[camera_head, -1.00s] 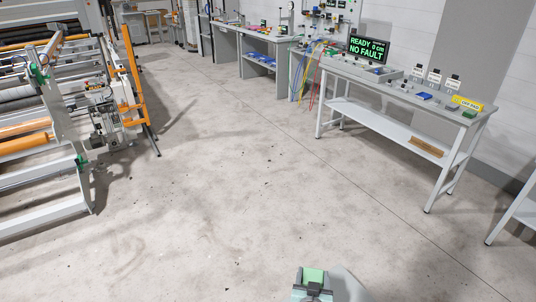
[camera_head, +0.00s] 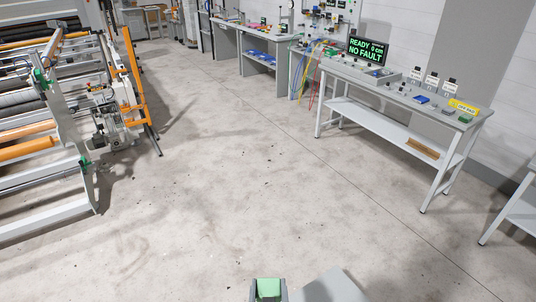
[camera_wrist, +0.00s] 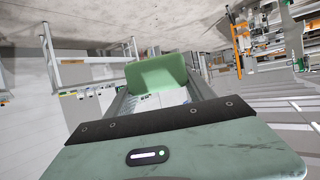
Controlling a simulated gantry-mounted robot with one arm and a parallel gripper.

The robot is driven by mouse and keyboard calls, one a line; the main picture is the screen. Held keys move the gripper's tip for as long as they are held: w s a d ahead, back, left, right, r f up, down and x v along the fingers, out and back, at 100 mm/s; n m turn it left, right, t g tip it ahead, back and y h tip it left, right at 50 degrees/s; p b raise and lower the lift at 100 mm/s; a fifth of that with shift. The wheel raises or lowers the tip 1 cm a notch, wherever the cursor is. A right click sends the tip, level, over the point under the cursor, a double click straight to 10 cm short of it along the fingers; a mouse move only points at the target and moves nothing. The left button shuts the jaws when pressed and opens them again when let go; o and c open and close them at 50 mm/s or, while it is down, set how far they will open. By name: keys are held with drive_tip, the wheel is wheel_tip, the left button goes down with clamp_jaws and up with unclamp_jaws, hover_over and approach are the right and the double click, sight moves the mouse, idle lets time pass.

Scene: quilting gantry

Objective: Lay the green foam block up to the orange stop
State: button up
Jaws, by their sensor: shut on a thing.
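The green foam block (camera_head: 268,287) is at the bottom edge of the head view, held between the grey fingers of my gripper (camera_head: 268,293). The wrist view shows the green block (camera_wrist: 157,73) across the far end of my gripper (camera_wrist: 160,84), with a finger at each side. My gripper is shut on it, and the block is up in the air, clear of any surface I can see. I cannot make out an orange stop for certain in either view.
A grey bench (camera_head: 400,92) at the right carries a green-lettered display (camera_head: 367,50), a yellow sign (camera_head: 463,106) and small items. A roller machine with orange posts (camera_head: 131,75) stands at the left. The concrete floor (camera_head: 215,190) between is open.

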drive_tip(key=s+r+p, duration=0.3)
drive_tip(key=r+p, duration=0.7)
drive_tip(key=s+r+p, duration=0.4)
drive_tip(key=r+p, duration=0.6)
drive_tip(key=shift+s, duration=0.15)
drive_tip(key=shift+a, duration=0.1)
